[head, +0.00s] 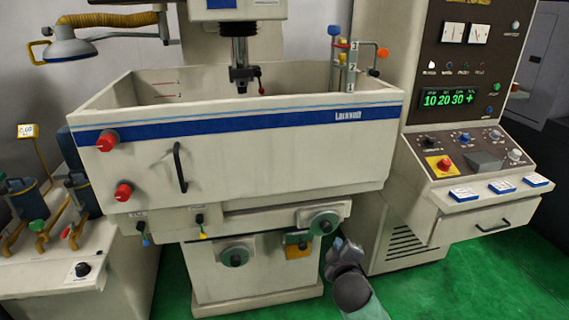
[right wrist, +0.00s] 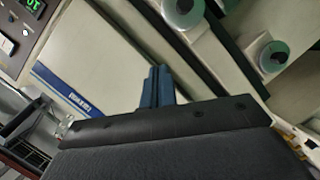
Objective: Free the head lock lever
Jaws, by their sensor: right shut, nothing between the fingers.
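No lever in view has a label that I can read as the head lock. A small lever with a red tip (head: 261,85) sits beside the tool holder (head: 241,75) under the machine's head (head: 232,10). Below the tank hang a lever with a blue tip (head: 146,239) and one with a yellow tip (head: 201,232). My right gripper (head: 338,246) is low in front of the machine, right of the handwheels and apart from these levers. In the right wrist view its fingers (right wrist: 157,86) are shut and empty. My left gripper is out of view.
The cream tank (head: 250,150) with a blue stripe has red knobs (head: 106,141) and a black handle (head: 180,166). Handwheels (head: 324,223) stick out below it. A control cabinet (head: 440,120) stands at right. Green floor (head: 480,280) is free at lower right.

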